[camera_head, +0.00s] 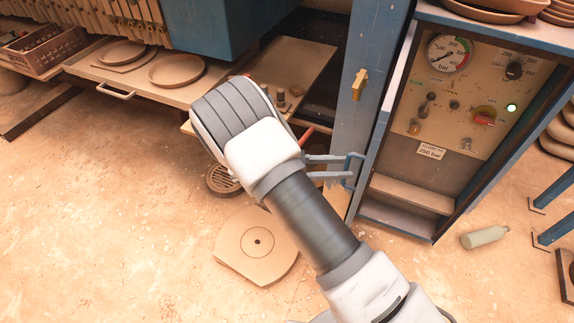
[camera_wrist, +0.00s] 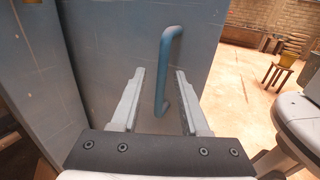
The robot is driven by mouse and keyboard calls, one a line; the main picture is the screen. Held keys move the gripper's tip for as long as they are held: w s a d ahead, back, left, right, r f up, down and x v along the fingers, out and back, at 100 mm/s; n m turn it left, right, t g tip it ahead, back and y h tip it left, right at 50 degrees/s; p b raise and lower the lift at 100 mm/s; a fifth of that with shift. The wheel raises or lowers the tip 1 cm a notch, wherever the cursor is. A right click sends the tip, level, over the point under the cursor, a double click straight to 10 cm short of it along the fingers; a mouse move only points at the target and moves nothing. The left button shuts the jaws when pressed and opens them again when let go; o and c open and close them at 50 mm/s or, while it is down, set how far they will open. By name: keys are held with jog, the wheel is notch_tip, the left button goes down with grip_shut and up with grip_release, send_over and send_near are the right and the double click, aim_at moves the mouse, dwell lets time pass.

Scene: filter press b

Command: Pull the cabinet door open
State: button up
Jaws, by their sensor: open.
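The blue cabinet (camera_head: 408,215) stands at the right in the head view, with a gauge panel and shelf showing inside. A blue-grey door panel (camera_wrist: 120,45) fills the middle of the wrist view and ends at the open room on the right. Its blue bar handle (camera_wrist: 165,65) stands upright between my fingers; it also shows in the head view (camera_head: 349,170). My gripper (camera_wrist: 160,72) is open around the handle, with a gap visible on both sides. In the head view my gripper (camera_head: 340,168) reaches in from the left. How far the door stands open is unclear.
A yellow latch (camera_head: 359,84) sits on the blue upright above the handle. A round-holed plate (camera_head: 258,266) and a drain grate (camera_head: 221,180) are on the floor. A bottle (camera_head: 485,238) lies right of the cabinet. The floor at the front left is clear.

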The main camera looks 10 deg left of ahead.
jog(key=s+a, duration=0.3)
jog(key=a, duration=1.2)
jog(key=shift+a, duration=0.25)
